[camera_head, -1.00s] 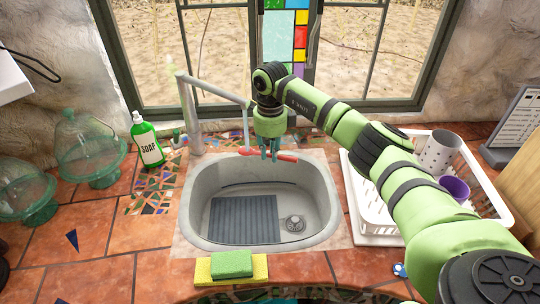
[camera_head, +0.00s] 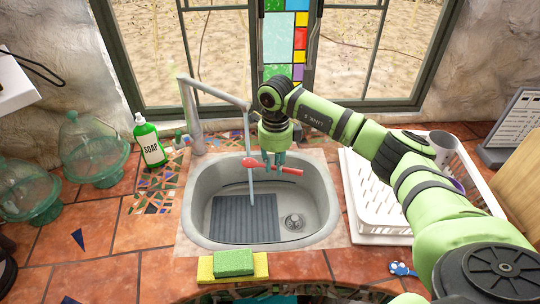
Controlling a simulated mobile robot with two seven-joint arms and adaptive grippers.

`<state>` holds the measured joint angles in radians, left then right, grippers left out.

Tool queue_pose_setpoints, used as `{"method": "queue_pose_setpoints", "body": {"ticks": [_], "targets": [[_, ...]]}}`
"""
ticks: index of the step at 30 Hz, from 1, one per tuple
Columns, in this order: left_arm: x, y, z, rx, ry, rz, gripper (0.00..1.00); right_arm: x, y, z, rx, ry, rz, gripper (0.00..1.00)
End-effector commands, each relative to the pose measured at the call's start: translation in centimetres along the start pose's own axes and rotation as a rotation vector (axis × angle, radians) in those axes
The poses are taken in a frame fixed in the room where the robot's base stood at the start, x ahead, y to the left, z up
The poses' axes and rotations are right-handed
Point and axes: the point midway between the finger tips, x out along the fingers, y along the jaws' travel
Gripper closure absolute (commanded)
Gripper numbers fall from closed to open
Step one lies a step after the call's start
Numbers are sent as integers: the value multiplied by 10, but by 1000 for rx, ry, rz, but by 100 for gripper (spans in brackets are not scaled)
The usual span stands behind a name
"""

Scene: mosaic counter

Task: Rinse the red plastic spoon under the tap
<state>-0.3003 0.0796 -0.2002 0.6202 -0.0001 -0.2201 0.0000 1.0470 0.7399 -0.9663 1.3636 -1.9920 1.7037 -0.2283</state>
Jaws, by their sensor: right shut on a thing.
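The red plastic spoon (camera_head: 290,171) is held level over the back part of the sink, its bowl end to the left. My right gripper (camera_head: 274,163) is shut on the spoon's handle and points down. The grey tap (camera_head: 191,112) stands behind the sink at the left, its spout reaching right. A thin bluish stream of water (camera_head: 251,187) falls from the spout into the sink (camera_head: 329,205), passing at the spoon's bowl. My left gripper is not in view.
A green soap bottle (camera_head: 148,141) stands left of the tap. A yellow sponge (camera_head: 205,270) and a green sponge (camera_head: 233,262) lie at the sink's front edge. Glass domes stand at the left.

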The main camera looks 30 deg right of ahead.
Motion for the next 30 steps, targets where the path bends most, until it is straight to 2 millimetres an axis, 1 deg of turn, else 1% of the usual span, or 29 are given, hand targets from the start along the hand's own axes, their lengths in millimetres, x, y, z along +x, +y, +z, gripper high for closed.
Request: {"method": "queue_pose_setpoints", "body": {"ticks": [17,20,24,30], "targets": [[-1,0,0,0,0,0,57,-1,0,0,0,-1,-1,100],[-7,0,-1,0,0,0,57,-7,3,-3,0,0,-1,100],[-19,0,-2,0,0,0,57,-16,12,-9,-1,0,-2,100],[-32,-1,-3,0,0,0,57,-27,26,-18,-2,0,-1,100]]}}
